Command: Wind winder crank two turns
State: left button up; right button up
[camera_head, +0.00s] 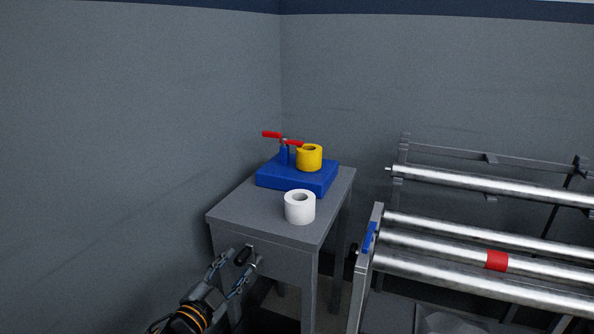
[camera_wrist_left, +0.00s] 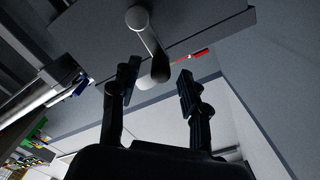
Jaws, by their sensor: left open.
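A blue winder base (camera_head: 298,177) sits on a grey table and carries a red-handled lever (camera_head: 272,134) and a yellow roll (camera_head: 309,158). A crank with a black grip (camera_head: 243,256) is on the table's front side. In the left wrist view its grey arm runs down to the dark grip (camera_wrist_left: 160,68). My left gripper (camera_head: 241,270) is open at the table's front. In the wrist view its two fingers (camera_wrist_left: 157,84) stand apart on either side of the grip; contact cannot be told. My right gripper is not in view.
A white roll (camera_head: 300,207) stands on the grey table (camera_head: 235,212) near its front edge. A rack of metal rollers (camera_head: 440,247) with a red band (camera_head: 497,261) stands close at right. A grey wall (camera_head: 140,120) rises close behind and at left.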

pick_arm(q)
jog(key=shift+s+a+r, duration=0.1)
jog(key=shift+s+a, duration=0.05)
jog(key=shift+s, duration=0.3)
jog(key=p+v, duration=0.1)
jog(key=v, duration=0.4)
jog(key=shift+s+p, duration=0.1)
jog(key=shift+p, duration=0.25)
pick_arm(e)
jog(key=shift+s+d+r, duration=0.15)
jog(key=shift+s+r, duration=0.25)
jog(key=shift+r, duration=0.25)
